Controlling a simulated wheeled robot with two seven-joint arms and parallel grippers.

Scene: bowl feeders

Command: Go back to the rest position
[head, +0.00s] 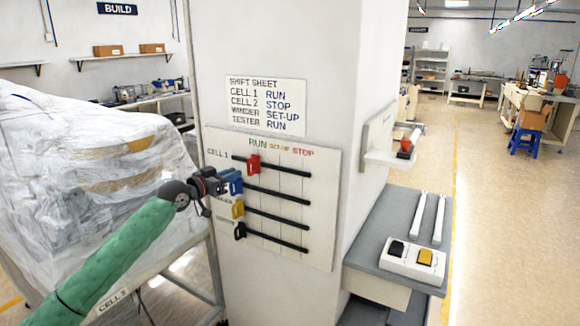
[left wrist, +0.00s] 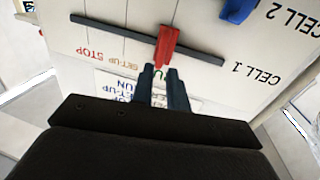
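The slider board (head: 322,215) is on the white pillar. Its red slider (head: 253,165) stands on the CELL 1 track, near the RUN heading. The blue slider (head: 233,181) is near the left end of its track. The yellow slider (head: 238,209) and black slider (head: 240,231) are lower, also at the left. My left gripper (head: 220,184) is in front of the board's left side, empty. In the left wrist view its fingers (left wrist: 163,76) have a narrow gap and point toward the red slider (left wrist: 166,45); they appear apart from it. My right gripper is not visible.
A shift sheet (head: 265,106) is above the board. A plastic-draped machine (head: 90,190) stands close at the left. A grey bench (head: 395,225) with a two-button box (head: 412,259) is right of the pillar. Open floor lies farther right.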

